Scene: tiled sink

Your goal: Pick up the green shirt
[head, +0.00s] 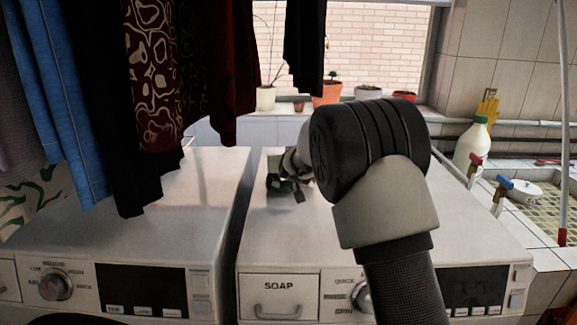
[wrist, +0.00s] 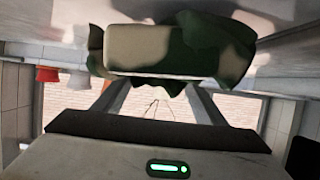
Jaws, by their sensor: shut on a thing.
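The green shirt (head: 280,185) shows in the head view as a small dark green bunch at the top of the right washing machine (head: 350,200). In the wrist view the shirt (wrist: 228,50) is a crumpled dark green cloth at the top, across the ends of the fingers. A pale block-like area lies in front of its left part. My gripper (head: 292,172) is shut on the shirt. My own wrist and forearm hide part of the gripper in the head view. I cannot tell whether the cloth touches the machine top.
Dark and blue clothes (head: 65,100) hang at the left over another washing machine (head: 170,200). Potted plants (head: 327,92) stand on the window sill behind. A white bottle (head: 471,148) and a tiled sink (head: 535,205) are at the right.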

